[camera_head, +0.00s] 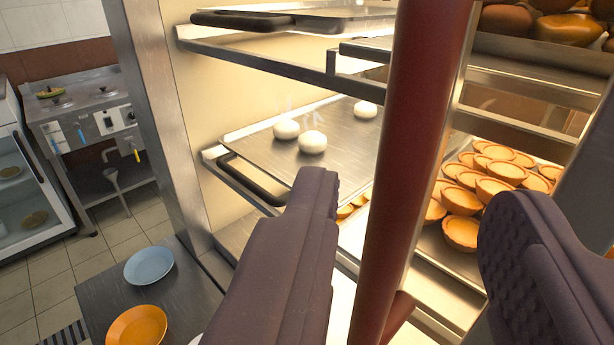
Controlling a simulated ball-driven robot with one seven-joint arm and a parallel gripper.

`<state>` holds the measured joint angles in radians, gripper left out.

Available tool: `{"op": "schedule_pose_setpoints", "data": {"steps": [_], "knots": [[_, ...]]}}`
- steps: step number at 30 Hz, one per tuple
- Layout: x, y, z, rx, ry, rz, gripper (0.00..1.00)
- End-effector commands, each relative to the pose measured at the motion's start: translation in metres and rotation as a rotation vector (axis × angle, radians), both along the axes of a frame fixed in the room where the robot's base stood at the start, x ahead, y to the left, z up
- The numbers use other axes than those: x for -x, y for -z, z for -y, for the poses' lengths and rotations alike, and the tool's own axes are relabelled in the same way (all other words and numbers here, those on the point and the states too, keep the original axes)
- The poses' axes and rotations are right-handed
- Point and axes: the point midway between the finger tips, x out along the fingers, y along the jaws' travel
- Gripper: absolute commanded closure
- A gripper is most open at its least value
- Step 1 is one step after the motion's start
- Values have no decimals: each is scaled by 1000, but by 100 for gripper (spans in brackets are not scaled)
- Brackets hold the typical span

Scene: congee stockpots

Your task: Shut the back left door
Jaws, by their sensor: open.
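A dark red upright bar (405,150) runs top to bottom through the middle of the view, with a metal strip along its right side and a red bracket low down. It looks like a door handle on a narrow frame, but I cannot tell whether this is the back left door. My gripper (420,188) is open, with one dark finger left of the bar and the other to its right. The bar passes between the fingers in the picture; I cannot tell whether either touches it. Most of the door is out of view or not distinguishable.
Behind the bar is a lit cabinet with a bun tray (255,140) and a tart tray (440,250). A steel post (160,110) stands left. Below it, a steel counter (190,290) holds a blue plate (149,266) and an orange plate (137,327). Tiled floor (120,235) shows further left.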

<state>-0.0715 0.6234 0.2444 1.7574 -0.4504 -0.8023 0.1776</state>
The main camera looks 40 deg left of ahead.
Motion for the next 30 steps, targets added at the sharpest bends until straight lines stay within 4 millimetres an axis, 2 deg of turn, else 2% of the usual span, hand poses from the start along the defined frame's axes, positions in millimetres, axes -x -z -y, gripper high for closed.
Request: {"op": "schedule_pose_setpoints", "data": {"steps": [3, 9, 13, 20, 26, 30], "knots": [[-19, 2, -12, -1, 0, 1, 54], [-44, 1, -28, 1, 2, 1, 54], [-51, 0, -33, 1, 3, 1, 54], [-51, -1, -33, 1, 3, 0, 54], [-51, -1, -33, 1, 3, 0, 98], [-51, -1, -33, 1, 4, 0, 100]]}}
